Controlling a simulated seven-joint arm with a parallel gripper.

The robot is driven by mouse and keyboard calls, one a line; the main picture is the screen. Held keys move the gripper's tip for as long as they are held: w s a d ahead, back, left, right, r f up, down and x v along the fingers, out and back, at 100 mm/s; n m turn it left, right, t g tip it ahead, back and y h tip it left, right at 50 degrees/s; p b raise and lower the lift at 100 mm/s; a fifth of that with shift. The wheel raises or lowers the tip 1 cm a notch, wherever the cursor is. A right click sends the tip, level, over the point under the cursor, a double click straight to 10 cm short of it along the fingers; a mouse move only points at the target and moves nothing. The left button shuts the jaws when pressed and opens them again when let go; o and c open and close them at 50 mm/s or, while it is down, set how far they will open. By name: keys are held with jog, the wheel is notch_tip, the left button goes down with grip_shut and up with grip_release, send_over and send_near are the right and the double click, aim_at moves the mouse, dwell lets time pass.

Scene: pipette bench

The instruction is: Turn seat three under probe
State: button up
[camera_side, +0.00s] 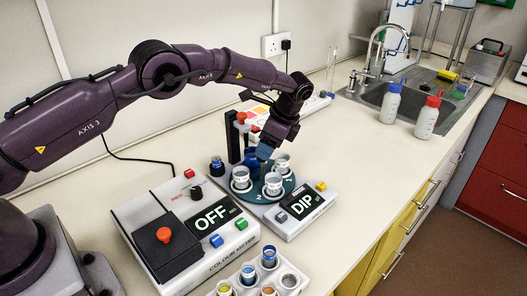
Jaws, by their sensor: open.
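A teal round turntable (285,188) sits on the grey unit whose display reads DIP (301,205). White cups stand in its seats: one at the left (240,178), one at the front (273,183) and one at the back right (282,162). My gripper (265,151) is open, pointing down above the back of the turntable. Whether it touches anything there cannot be told.
A rack of small coloured pots (290,280) is at the front. Blue-capped (390,103) and red-capped (428,118) bottles stand by the sink.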

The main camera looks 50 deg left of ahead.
aim_at(262, 168)
jog(key=shift+x, duration=1.4)
jog(key=shift+c, duration=0.5)
grip_shut()
